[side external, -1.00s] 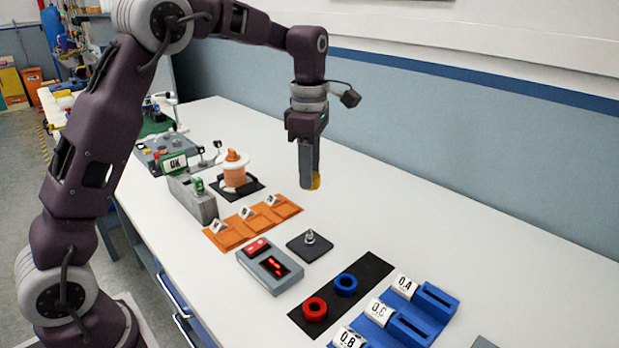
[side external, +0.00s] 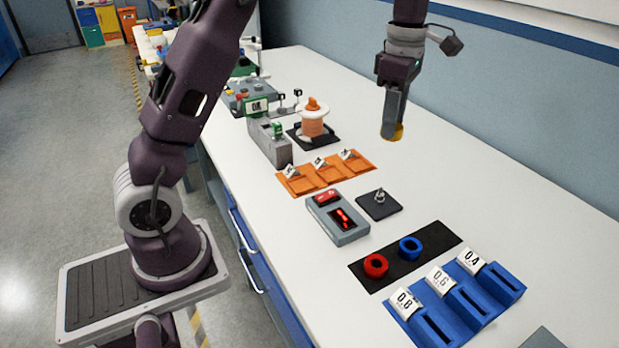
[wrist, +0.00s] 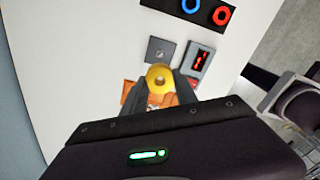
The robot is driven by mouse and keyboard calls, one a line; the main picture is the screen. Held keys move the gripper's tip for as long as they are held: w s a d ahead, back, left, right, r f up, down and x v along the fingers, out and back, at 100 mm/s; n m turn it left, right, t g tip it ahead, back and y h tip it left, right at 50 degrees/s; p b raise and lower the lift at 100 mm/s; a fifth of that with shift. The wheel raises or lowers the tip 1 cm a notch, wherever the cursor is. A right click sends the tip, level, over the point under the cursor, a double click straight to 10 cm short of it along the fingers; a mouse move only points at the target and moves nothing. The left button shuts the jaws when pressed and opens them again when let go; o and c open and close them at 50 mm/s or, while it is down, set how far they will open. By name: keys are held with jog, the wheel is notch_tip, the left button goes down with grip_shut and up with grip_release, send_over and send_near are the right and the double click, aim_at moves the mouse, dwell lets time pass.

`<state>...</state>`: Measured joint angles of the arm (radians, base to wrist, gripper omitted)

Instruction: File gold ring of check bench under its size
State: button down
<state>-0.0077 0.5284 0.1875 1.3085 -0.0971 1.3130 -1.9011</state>
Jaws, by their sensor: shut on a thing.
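My gripper (side external: 393,128) is shut on the gold ring (side external: 397,133) and holds it well above the white bench. In the wrist view the gold ring (wrist: 159,78) sits between the two fingertips. A blue rack (side external: 484,318) with slots labelled 0.8, 0.6 and 0.4 is at the front right. A dark pad (side external: 379,206) with a small metal post (side external: 379,196) lies beside a grey meter (side external: 338,219), whose red display I cannot read.
A black mat (side external: 432,246) carries a red ring (side external: 376,265) and a blue ring (side external: 410,246). Orange trays (side external: 328,173) with tags, a copper-coloured spool (side external: 313,122) and a grey fixture with an OK sign (side external: 257,106) stand farther back.

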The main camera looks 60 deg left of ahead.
jog(key=n, duration=0.6)
send_over(302, 184)
notch_tip(302, 184, down, 12)
jog(key=shift+s+d+f, duration=0.1)
jog(key=shift+s+f, duration=0.05)
jog(key=shift+f, duration=2.05)
jog(key=shift+f, duration=0.25)
jog(key=shift+f, duration=0.55)
jog(key=c, duration=1)
grip_release()
jog(key=shift+o, duration=0.6)
